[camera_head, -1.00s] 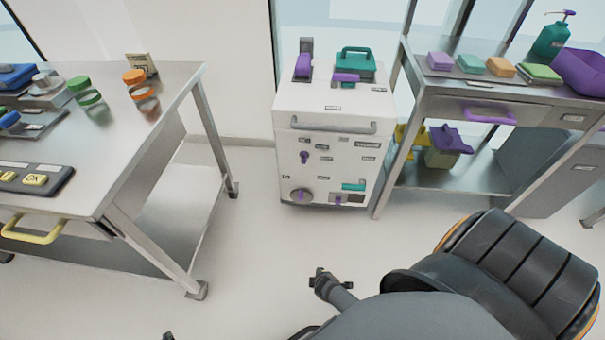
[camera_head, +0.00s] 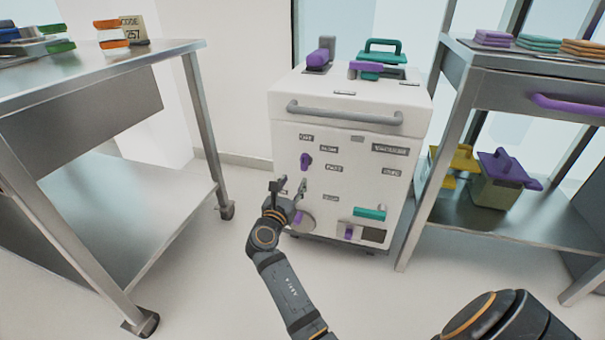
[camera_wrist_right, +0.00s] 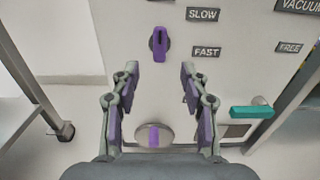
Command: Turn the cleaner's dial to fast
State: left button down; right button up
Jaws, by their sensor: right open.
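The white cleaner (camera_head: 350,100) stands ahead against the wall. On its front a small purple dial (camera_head: 305,161) sits below the OFF label (camera_head: 306,137) and left of the SLOW (camera_head: 328,148) and FAST (camera_head: 334,168) labels. In the right wrist view the purple dial (camera_wrist_right: 159,44) is upright, with a dark mark near its top. My right gripper (camera_head: 288,187) is open and empty, in front of the panel and a little below the dial. In the wrist view its fingers (camera_wrist_right: 159,80) straddle the space below the dial, apart from it. My left gripper is not in view.
A round disc with a purple bar (camera_wrist_right: 153,136) is lower on the panel. A teal handle (camera_head: 369,213) is at lower right. A metal table (camera_head: 100,60) stands left; a shelf unit (camera_head: 500,215) stands close on the right. Open floor lies between.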

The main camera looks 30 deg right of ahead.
aim_at(303, 163)
jog(key=b+x, duration=0.2)
jog(key=x, duration=0.2)
jog(key=b+x, duration=0.2)
jog(key=x, duration=0.3)
jog(key=shift+w+f, duration=0.1)
jog(key=shift+f, duration=0.1)
jog(key=shift+w+d+r, duration=0.15)
jog(key=shift+w+d, duration=0.25)
jog(key=shift+d, duration=0.05)
grip_shut()
